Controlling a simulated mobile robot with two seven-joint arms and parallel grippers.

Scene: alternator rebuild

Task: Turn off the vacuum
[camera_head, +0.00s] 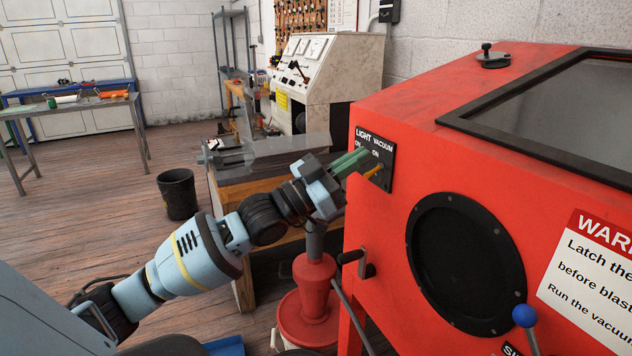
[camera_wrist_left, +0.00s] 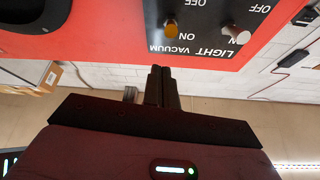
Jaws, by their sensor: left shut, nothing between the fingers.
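The black switch plate (camera_head: 383,150) on the red cabinet's left side reads LIGHT and VACUUM. The vacuum switch (camera_head: 374,172) is an orange-yellow toggle, which also shows in the left wrist view (camera_wrist_left: 171,28); I cannot tell which way it is set. The white light toggle (camera_wrist_left: 236,36) is beside it in the wrist view and hidden by my fingers in the head view. My left gripper (camera_head: 358,157) is shut and empty in front of the plate; its fingertips (camera_wrist_left: 160,70) appear apart from the vacuum toggle. My right gripper is not in view.
The red blast cabinet (camera_head: 390,225) fills the right side, with a black round port (camera_head: 465,262) and a blue-knobbed lever (camera_head: 524,316). A crank handle (camera_head: 358,260) sticks out below my gripper. A wooden bench (camera_head: 230,190) and black bin (camera_head: 178,193) stand behind my arm.

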